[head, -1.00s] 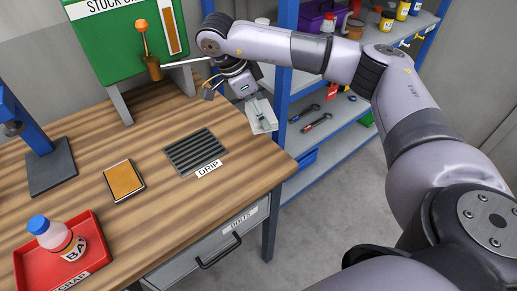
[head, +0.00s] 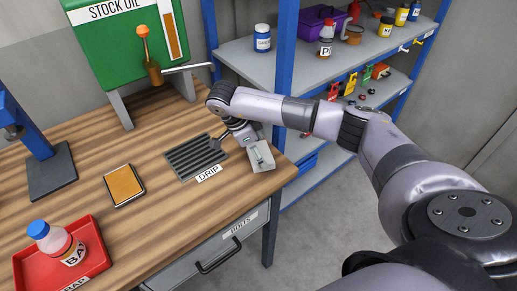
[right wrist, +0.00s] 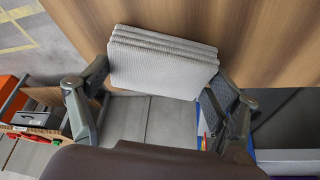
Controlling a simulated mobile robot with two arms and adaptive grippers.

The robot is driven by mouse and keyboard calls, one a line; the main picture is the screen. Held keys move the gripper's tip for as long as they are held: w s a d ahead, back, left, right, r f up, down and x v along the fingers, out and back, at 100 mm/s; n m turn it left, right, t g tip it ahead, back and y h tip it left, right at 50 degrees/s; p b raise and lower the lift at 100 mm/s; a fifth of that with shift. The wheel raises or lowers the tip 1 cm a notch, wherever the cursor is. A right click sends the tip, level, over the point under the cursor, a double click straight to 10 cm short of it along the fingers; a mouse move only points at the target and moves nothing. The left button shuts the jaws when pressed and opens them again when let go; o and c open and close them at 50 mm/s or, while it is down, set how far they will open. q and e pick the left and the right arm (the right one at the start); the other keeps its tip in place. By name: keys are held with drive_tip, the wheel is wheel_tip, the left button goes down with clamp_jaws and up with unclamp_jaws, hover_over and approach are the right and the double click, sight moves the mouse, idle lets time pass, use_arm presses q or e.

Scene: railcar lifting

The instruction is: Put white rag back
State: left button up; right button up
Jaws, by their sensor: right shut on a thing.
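The white rag (right wrist: 160,66) is a folded, ribbed, pale cloth between the two fingers of my right gripper (right wrist: 155,108) in the right wrist view. In the head view the rag (head: 262,159) shows as a pale block at the right edge of the wooden workbench (head: 190,215), to the right of the drip grate. My right gripper (head: 254,146) is shut on it there, partly hidden by its own wrist. I cannot tell whether the rag touches the bench top. My left gripper is not in view.
The dark drip grate (head: 192,158) with its DRIP label lies beside the wrist. A green oil tank (head: 100,40) with a spout stands behind it. A notebook (head: 123,184) and a red tray (head: 88,250) with a bottle are at left. A blue-framed shelf (head: 287,60) stands behind, right.

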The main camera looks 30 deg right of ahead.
drive_tip(key=shift+f, duration=0.15)
drive_tip(key=o, duration=1)
drive_tip(key=shift+o, duration=0.2)
drive_tip(key=shift+r, duration=0.2)
drive_tip(key=shift+w+a+r, duration=0.1)
drive_tip(key=shift+r, duration=0.1)
drive_tip(key=b+v, duration=0.1)
drive_tip(key=v, duration=1)
drive_tip(key=shift+r, duration=0.3)
